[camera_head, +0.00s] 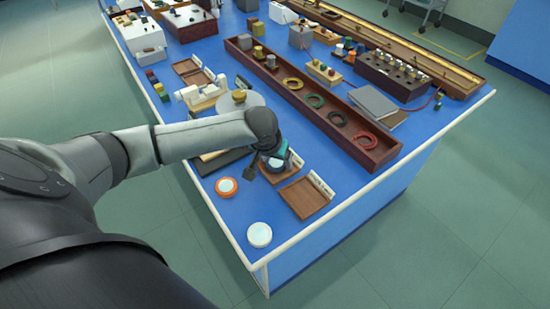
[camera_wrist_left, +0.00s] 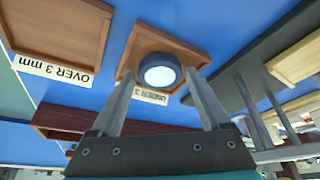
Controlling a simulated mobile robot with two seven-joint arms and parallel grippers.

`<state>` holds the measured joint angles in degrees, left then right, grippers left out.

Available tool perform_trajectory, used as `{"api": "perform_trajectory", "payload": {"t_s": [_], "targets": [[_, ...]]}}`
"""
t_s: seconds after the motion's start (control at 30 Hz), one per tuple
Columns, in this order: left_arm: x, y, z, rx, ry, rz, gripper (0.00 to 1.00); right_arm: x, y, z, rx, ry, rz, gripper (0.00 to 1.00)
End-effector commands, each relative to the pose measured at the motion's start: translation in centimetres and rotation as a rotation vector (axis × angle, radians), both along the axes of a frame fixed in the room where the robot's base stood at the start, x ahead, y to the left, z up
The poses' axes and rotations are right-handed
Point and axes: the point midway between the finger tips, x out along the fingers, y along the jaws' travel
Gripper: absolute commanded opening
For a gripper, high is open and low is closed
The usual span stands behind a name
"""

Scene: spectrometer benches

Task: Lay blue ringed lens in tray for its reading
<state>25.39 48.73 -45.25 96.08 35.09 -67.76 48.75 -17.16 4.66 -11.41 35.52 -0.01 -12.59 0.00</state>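The blue ringed lens (camera_wrist_left: 158,72) has a pale face and a dark blue ring. It lies in the wooden tray (camera_wrist_left: 143,36) marked "UNDER 3", whose label is partly hidden by a finger in the left wrist view. In the head view the lens (camera_head: 277,163) is partly covered by my left gripper (camera_head: 267,163), which is right over that tray (camera_head: 282,178). In the left wrist view the fingers of my left gripper (camera_wrist_left: 159,76) are apart, one to each side of the lens, with gaps showing. My right gripper is not in view.
An empty tray (camera_head: 304,199) marked "OVER 3 mm" lies beside it. An orange ringed lens (camera_head: 226,187) and a white-rimmed lens (camera_head: 259,235) lie on the blue bench nearer the front. A long dark red box (camera_head: 350,150) with coloured rings stands behind the trays.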

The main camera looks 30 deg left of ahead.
Motion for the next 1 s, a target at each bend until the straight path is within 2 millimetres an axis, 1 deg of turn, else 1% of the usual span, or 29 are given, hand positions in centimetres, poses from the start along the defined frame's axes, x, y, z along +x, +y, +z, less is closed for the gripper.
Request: {"api": "perform_trajectory", "payload": {"t_s": [0.13, 0.27, 0.5, 0.7, 0.83, 1.0], "targets": [[-0.1, 0.0, 0.6, 0.001, -0.001, -0.001, 0.8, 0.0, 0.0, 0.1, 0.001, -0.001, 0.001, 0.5], [-0.7, -0.1, 2.2, 0.001, 0.0, -0.002, 0.8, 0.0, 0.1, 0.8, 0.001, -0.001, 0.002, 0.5], [-2.5, -0.5, 6.8, 0.0, -0.002, -0.002, 0.8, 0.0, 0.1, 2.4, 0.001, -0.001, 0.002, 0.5], [-3.7, -0.7, 9.9, 0.0, -0.002, 0.0, 0.8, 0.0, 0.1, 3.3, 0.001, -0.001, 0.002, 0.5], [-4.3, -0.9, 11.0, -0.001, 0.0, 0.0, 0.8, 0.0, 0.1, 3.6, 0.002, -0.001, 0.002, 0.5], [-4.5, -0.9, 11.5, 0.001, 0.0, 0.001, 0.8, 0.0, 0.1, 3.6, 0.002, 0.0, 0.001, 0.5]]}}
